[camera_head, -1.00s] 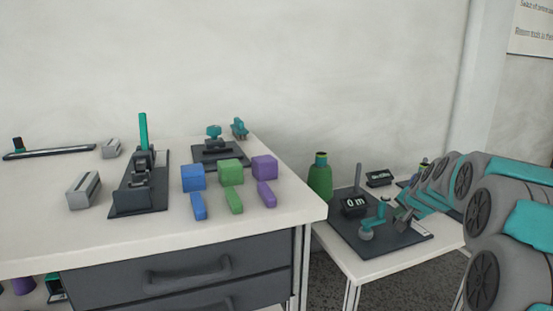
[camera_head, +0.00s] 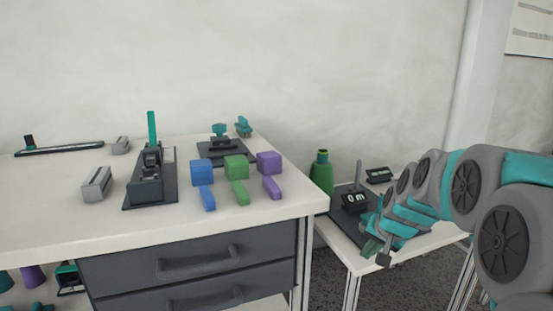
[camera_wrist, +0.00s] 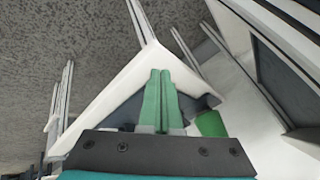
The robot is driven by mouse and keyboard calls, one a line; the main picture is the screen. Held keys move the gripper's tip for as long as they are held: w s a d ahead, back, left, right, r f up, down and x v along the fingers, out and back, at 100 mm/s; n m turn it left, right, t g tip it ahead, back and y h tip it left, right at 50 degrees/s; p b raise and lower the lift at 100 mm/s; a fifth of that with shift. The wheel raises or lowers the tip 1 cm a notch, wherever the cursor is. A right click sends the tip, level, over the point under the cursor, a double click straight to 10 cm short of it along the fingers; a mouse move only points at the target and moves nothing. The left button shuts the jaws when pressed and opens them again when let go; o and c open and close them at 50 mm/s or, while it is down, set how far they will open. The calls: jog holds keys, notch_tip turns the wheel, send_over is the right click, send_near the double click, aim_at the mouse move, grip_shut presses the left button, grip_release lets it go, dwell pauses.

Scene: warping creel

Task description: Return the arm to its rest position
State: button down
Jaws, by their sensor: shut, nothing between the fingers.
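My arm reaches in from the right in the head view. My gripper (camera_head: 371,247) hangs over the front of the small white side table (camera_head: 412,245), apart from the things on it. In the wrist view my gripper's two green fingers (camera_wrist: 160,98) lie side by side, shut with nothing between them. The table's white top shows beneath them in that view.
The larger workbench (camera_head: 90,222) on the left bears blue (camera_head: 202,171), green (camera_head: 236,167) and purple (camera_head: 269,162) blocks. Floor shows between the tables.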

jog(key=s+a+f+n+g, duration=0.2)
jog(key=s, duration=1)
jog(key=s+a+f+n+g, duration=0.1)
jog(key=s+a+n+g, duration=0.1)
jog(key=s, duration=1.1)
jog(key=s+a+f+n+g+h, duration=0.1)
jog(key=s+a+f+n+g, duration=0.1)
jog(key=s, duration=1)
jog(key=shift+s+a+f+g, duration=0.15)
jog(key=shift+a+f+g, duration=0.15)
jog(key=shift+a+g, duration=0.4)
